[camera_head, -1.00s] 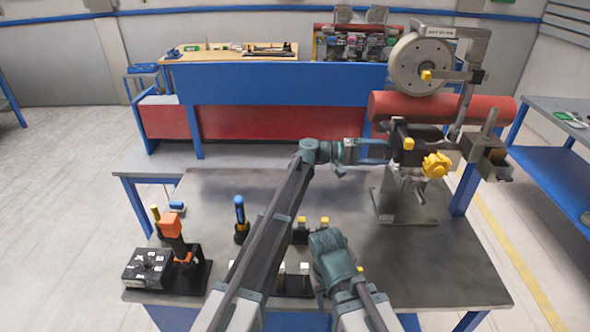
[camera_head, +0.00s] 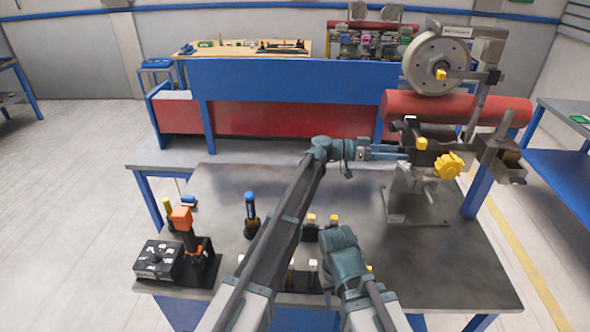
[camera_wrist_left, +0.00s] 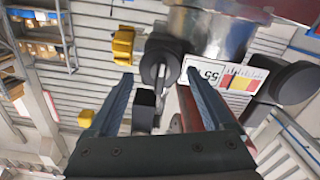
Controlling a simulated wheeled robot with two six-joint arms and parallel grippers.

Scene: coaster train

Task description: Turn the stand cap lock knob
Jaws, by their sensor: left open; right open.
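The stand (camera_head: 418,200) stands at the right of the grey table and carries several yellow knobs. A small square yellow knob (camera_head: 421,144) sits on its upper clamp, and a large lobed yellow knob (camera_head: 447,165) sits right of it. I cannot tell which is the cap lock knob. My left gripper (camera_head: 402,152) is open just left of the clamp. In the left wrist view its spread fingers (camera_wrist_left: 158,98) face a round black part (camera_wrist_left: 160,62); a yellow knob (camera_wrist_left: 122,45) lies left of it. My right gripper (camera_head: 343,258) is low over the table; its fingertips are hidden.
A grey wheel (camera_head: 433,62) and a red cylinder (camera_head: 400,105) are above and behind the clamp. An orange-topped tool (camera_head: 181,218), a black box (camera_head: 157,260) and a blue-topped tool (camera_head: 250,210) stand at the left. The table's back middle is clear.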

